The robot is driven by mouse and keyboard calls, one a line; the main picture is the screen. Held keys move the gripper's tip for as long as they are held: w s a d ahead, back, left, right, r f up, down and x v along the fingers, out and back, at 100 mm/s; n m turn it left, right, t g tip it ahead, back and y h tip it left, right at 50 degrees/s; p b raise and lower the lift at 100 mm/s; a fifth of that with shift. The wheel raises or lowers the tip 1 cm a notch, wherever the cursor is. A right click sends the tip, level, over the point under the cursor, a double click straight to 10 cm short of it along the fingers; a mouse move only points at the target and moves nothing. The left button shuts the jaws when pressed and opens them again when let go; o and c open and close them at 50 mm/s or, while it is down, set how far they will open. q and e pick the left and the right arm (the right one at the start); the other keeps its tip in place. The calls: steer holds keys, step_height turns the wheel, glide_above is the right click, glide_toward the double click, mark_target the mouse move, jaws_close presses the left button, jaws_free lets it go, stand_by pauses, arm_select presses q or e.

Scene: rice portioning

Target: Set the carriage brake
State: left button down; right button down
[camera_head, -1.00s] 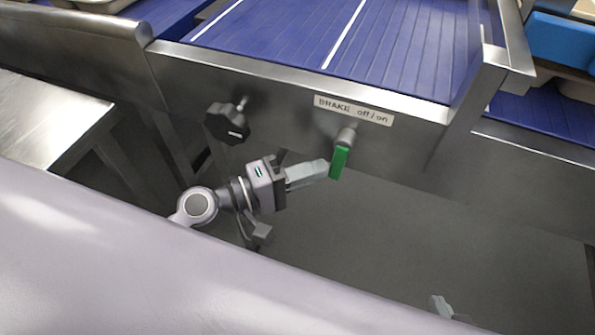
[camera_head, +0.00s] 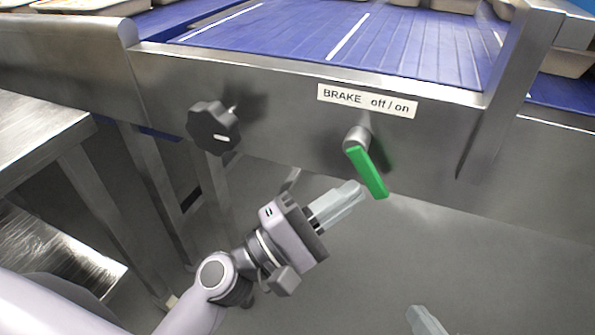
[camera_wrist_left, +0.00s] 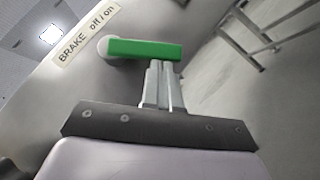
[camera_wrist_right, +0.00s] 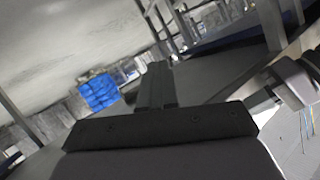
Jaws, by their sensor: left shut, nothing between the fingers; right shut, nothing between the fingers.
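The brake lever is a green handle (camera_head: 370,175) on a round metal pivot (camera_head: 357,138), under a white label reading "BRAKE off / on" (camera_head: 366,101). The handle slants down and to the right from its pivot. My left gripper (camera_head: 358,188) is shut and empty, its tips at the handle's left side. In the left wrist view the green handle (camera_wrist_left: 145,49) lies across just beyond the fingertips (camera_wrist_left: 160,66); I cannot tell whether they touch. My right gripper (camera_head: 418,312) shows only at the bottom edge; in its wrist view its fingers (camera_wrist_right: 157,72) are shut, away from the lever.
A black knob (camera_head: 213,127) sits on the steel panel left of the lever. Above the panel runs a blue conveyor belt (camera_head: 400,55). A steel table (camera_head: 40,130) stands at the left. The space below the panel's lower edge is open.

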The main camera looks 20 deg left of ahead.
arm_select(q)
steer(key=shift+d, duration=0.2)
arm_select(e)
steer(key=shift+w+a, duration=0.1)
steer(key=shift+a, duration=0.1)
stand_by(0.3)
